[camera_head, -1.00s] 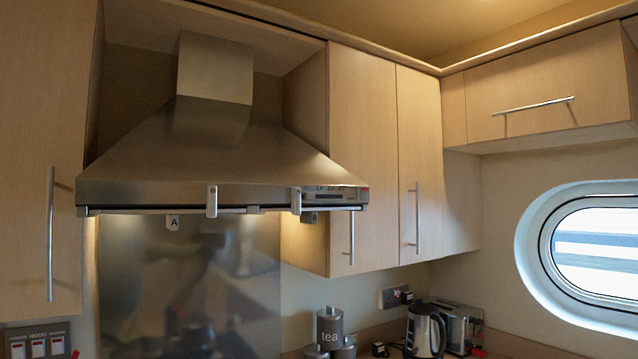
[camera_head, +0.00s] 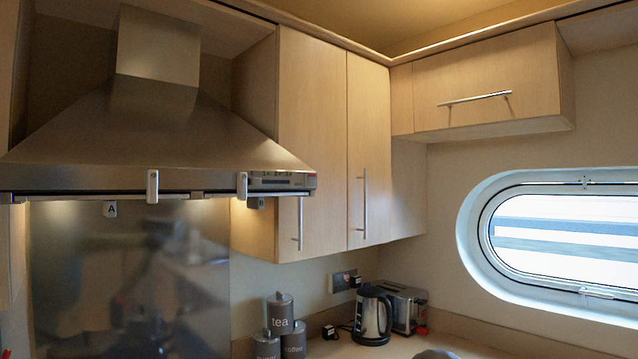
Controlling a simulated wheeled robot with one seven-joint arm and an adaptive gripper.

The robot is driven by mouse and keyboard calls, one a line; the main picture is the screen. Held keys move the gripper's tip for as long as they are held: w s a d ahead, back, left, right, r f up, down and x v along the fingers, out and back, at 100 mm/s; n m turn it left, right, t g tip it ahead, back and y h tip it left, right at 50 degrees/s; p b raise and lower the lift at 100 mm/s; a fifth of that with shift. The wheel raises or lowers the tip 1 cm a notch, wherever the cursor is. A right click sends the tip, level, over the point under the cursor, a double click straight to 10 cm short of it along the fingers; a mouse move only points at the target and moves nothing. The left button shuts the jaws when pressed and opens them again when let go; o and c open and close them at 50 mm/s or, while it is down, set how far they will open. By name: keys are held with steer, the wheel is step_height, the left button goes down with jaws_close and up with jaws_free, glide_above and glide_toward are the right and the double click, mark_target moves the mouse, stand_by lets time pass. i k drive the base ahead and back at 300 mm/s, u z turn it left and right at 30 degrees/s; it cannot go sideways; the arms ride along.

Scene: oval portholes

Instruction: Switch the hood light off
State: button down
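The steel cooker hood (camera_head: 160,140) hangs on the wall at the left of the head view. A small control panel (camera_head: 278,181) with buttons sits at the right end of its front edge. Warm light shows under the hood, on the steel splashback (camera_head: 130,270) and on the side of the wall cabinet. Which button works the light is too small to tell. My gripper is not in view.
Wall cabinets (camera_head: 315,150) with bar handles stand right of the hood. Below are canisters (camera_head: 279,312), a kettle (camera_head: 372,316) and a toaster (camera_head: 404,305) on the counter. An oval porthole (camera_head: 560,235) is at the right. The space before the hood looks clear.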

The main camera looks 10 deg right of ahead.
mark_target(310, 177)
steer(key=z, duration=1.3)
steer(key=k, duration=0.95)
steer(key=u, duration=1.25)
steer(key=i, duration=0.5)
